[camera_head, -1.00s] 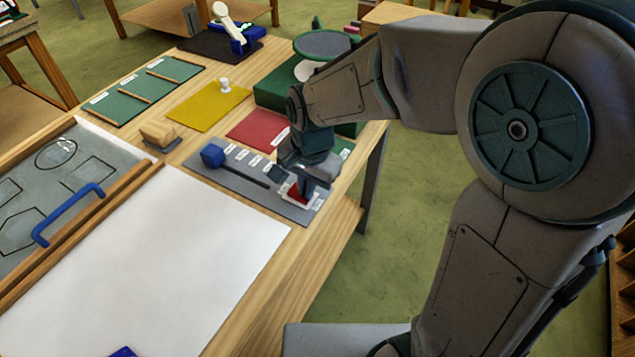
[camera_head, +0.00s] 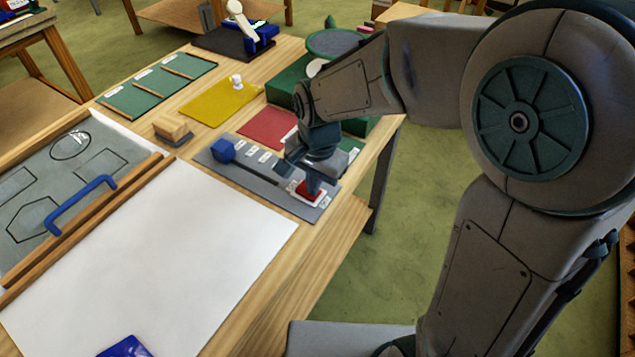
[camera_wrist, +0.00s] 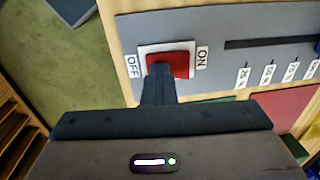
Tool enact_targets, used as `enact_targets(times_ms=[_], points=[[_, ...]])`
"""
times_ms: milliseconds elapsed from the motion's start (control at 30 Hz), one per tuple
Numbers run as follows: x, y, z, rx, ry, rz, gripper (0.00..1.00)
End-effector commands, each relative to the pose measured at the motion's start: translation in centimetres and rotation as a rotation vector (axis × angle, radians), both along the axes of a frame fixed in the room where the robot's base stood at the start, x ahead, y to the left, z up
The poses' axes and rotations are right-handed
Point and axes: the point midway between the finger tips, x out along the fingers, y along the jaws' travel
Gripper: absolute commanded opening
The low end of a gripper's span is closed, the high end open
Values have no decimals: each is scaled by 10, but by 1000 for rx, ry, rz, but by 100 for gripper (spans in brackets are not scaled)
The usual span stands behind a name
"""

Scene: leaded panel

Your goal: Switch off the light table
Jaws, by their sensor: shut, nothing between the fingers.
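The red rocker switch (camera_head: 304,192) sits in a white frame on the grey control panel (camera_head: 250,178). In the wrist view the rocker (camera_wrist: 181,65) lies between an OFF label (camera_wrist: 132,66) on the left and an ON label (camera_wrist: 203,57) on the right. My gripper (camera_wrist: 160,72) is shut and empty. Its fingertips cover the OFF-side end of the rocker and seem to touch it. In the head view my gripper (camera_head: 313,188) points down at the switch. The light table's white surface (camera_head: 150,245) lies to the left; I cannot tell whether it is lit.
A blue slider knob (camera_head: 222,151) stands at the far end of the panel's slot. A red mat (camera_head: 265,128), a yellow mat (camera_head: 215,105) and a wooden block (camera_head: 172,128) lie beyond. A blue handle (camera_head: 80,200) is on the left. Floor (camera_head: 430,190) is clear right of the table.

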Motion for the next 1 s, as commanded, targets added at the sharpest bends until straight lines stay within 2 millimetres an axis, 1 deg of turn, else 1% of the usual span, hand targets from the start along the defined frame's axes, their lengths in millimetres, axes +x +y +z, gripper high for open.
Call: enact_targets(times_ms=[33, 67, 167, 300, 367, 600, 700, 833, 1000], points=[[-2, 2, -2, 3, 5, 5, 0], [-2, 2, 1, 3, 4, 4, 0], [-5, -2, 16, 5, -2, 4, 0], [-8, -11, 43, 6, -9, -1, 0], [-9, -14, 53, 6, -13, -3, 0], [-13, -25, 106, 7, -16, -6, 0], [-15, -28, 122, 7, -14, -6, 0], [-17, -30, 135, 7, -11, -6, 0], [-18, -31, 142, 6, -11, -5, 0]])
